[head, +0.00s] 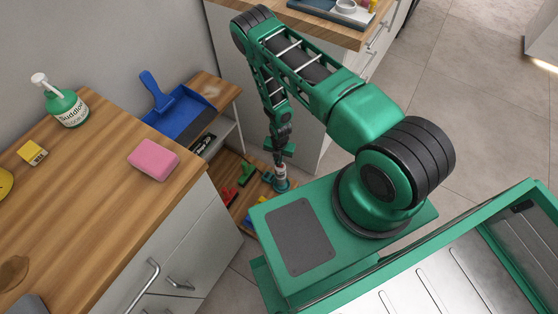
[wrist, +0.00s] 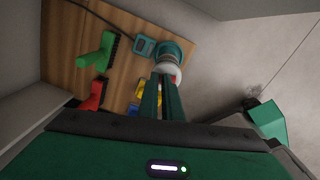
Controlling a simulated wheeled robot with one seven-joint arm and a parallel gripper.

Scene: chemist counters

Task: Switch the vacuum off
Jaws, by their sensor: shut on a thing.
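The vacuum appears to be the small teal device with a pale, partly reddish top (head: 281,184) on the low wooden shelf. In the wrist view the vacuum (wrist: 174,52) stands just beyond my fingertips, with a dark cable and a small teal box (wrist: 145,47) beside it. My gripper (head: 280,163) points down at the vacuum from above. In the wrist view my gripper (wrist: 166,78) has its two green fingers close together at the pale top, shut on it. The fingers hide part of the top. I cannot make out a switch or its position.
On the low shelf lie a green brush (wrist: 99,50), a red brush (wrist: 92,96) and small yellow and blue things. A blue dustpan (head: 180,113) sits on the shelf above. The left counter holds a pink sponge (head: 153,159) and a soap bottle (head: 65,103). Counter sides flank the shelf closely.

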